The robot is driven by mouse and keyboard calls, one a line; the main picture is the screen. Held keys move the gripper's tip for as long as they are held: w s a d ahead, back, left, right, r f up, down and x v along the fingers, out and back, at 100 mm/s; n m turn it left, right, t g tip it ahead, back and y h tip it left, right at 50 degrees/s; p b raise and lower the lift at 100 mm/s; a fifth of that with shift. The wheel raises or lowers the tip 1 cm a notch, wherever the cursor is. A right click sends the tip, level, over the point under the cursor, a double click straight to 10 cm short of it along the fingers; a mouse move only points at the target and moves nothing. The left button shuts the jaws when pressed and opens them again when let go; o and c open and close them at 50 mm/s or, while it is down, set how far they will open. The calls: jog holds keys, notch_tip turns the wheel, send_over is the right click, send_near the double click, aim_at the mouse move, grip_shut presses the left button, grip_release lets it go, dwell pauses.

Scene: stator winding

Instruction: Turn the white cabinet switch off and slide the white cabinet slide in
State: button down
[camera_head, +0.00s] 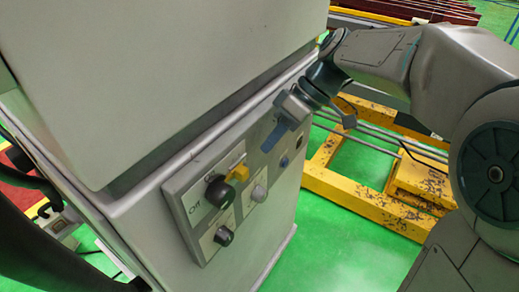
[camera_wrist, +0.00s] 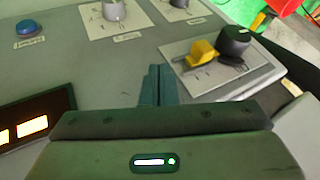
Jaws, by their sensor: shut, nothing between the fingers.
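The white cabinet (camera_head: 150,215) stands at left and centre, with a control panel (camera_head: 185,200) on its slanted front. A round black switch knob (camera_head: 218,193) with a yellow piece (camera_head: 238,174) sits on this panel near a label reading "Off". In the wrist view, the black knob (camera_wrist: 234,40) and yellow piece (camera_wrist: 203,52) are at upper right. My gripper (camera_head: 272,141) is over the upper right part of the panel, apart from the knob. Its blue-green fingers (camera_wrist: 155,75) are together and empty. I cannot clearly tell which part is the slide.
A large pale box (camera_head: 170,70) overhangs the panel. A lit display (camera_wrist: 35,125) is at left in the wrist view. Yellow frames (camera_head: 350,190) stand on green floor at right.

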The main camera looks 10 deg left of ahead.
jog(key=v, duration=0.8)
jog(key=shift+s+d+r, duration=0.15)
jog(key=shift+d+r, duration=0.05)
jog(key=shift+r, duration=0.2)
jog(key=shift+f, duration=0.1)
jog(key=s+d+f+m+t+h, duration=0.3)
jog(key=s+d+f+m, duration=0.3)
jog(key=d+f+m, duration=0.1)
jog(key=s+d+f+m+t+h, duration=0.3)
jog(key=s+d+f+m, duration=0.3)
jog(key=d+f, duration=0.3)
jog(key=shift+s+d+m+t, duration=0.3)
jog(key=shift+d+m, duration=0.45)
jog(key=shift+m, duration=0.15)
